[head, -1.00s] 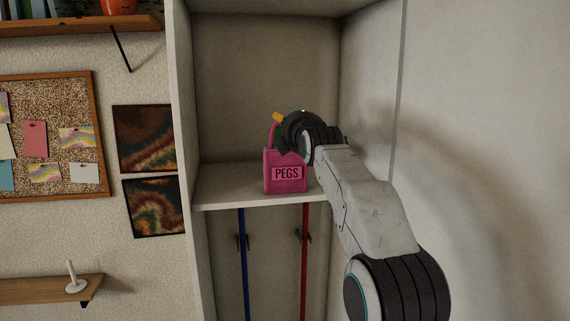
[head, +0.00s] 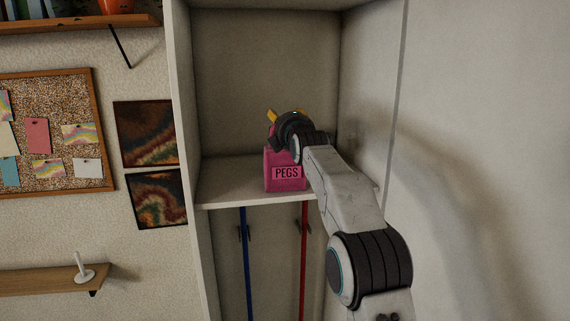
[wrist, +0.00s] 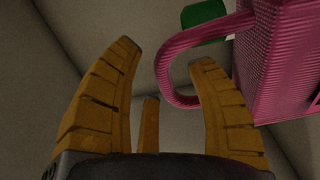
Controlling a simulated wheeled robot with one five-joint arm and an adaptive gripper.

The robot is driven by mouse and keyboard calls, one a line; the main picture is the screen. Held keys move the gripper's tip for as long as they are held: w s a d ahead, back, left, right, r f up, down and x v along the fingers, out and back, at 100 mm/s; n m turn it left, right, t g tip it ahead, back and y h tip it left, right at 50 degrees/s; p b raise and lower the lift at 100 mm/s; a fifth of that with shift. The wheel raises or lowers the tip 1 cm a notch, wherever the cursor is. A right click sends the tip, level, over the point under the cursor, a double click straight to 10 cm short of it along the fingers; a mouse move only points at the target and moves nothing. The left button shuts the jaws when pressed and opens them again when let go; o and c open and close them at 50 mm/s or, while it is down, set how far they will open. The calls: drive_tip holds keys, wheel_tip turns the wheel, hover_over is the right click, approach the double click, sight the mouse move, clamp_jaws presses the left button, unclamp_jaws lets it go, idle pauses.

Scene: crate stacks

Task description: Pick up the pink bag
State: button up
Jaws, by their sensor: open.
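The pink bag (head: 283,180), labelled PEGS, stands upright on the cupboard shelf. My gripper (head: 285,115) is above the bag at its handle and hides part of its top. In the wrist view the yellow fingers (wrist: 164,54) are spread open. The bag's body (wrist: 285,70) is at the upper right there. Its looped handle (wrist: 167,75) reaches into the space between the fingers, and the right finger overlaps the loop. I cannot tell whether they touch.
The shelf (head: 228,182) has bare room left of the bag. The cupboard's right wall (head: 368,110) is close beside my arm. A blue pole (head: 246,260) and a red pole (head: 303,250) hang below. A green thing (wrist: 203,18) shows behind the handle in the wrist view.

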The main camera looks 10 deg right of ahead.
clamp_jaws()
idle(0.6)
